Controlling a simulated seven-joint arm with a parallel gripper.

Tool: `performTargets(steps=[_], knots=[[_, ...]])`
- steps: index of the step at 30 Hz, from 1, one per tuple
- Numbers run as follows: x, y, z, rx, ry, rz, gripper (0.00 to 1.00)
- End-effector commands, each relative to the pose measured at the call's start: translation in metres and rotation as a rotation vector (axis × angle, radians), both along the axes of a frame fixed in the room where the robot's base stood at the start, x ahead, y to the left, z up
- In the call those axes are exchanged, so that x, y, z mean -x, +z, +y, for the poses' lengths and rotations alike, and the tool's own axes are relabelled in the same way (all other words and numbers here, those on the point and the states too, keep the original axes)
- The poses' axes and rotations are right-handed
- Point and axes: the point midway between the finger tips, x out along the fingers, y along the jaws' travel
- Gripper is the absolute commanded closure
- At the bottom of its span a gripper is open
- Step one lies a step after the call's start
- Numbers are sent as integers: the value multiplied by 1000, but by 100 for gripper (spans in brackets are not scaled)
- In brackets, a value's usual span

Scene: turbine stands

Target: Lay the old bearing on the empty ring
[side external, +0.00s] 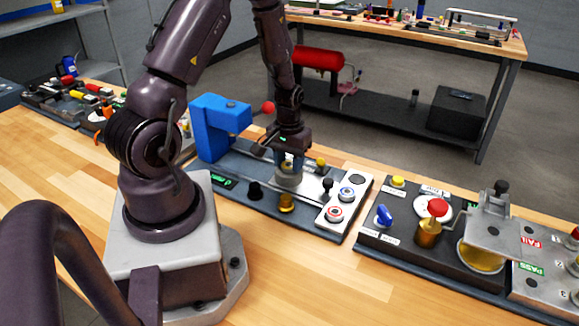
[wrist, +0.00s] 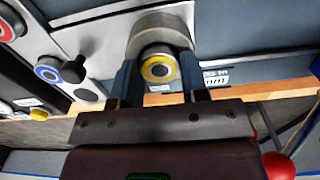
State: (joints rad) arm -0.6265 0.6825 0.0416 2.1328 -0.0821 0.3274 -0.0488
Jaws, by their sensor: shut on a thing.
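My gripper (side external: 288,158) points down over the grey round stand (side external: 288,182) on the left station. In the wrist view my gripper (wrist: 160,82) is shut on a yellow-ringed bearing (wrist: 158,67), with a finger on each side. The curved grey top of the stand (wrist: 163,22) shows right beside the bearing; I cannot tell whether they touch. The white panel (side external: 325,224) holds a red-ringed part (side external: 335,214), a blue-ringed part (side external: 347,194) and a dark, empty-looking ring (side external: 358,180). That dark ring (wrist: 87,95) also shows in the wrist view.
A black knob (side external: 328,184) stands beside the panel. A blue press frame (side external: 220,125) rises left of my gripper. A brass cylinder (side external: 287,202) and black knob stand in front. Another station (side external: 435,235) with a red button (side external: 438,207) lies to the right.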

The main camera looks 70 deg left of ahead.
Motion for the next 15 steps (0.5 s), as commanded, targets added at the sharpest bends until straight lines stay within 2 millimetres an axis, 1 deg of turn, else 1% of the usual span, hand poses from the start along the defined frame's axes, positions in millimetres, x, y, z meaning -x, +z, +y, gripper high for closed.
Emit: performTargets(steps=[15], knots=[[0, 15, 0, -1, 0, -1, 100]])
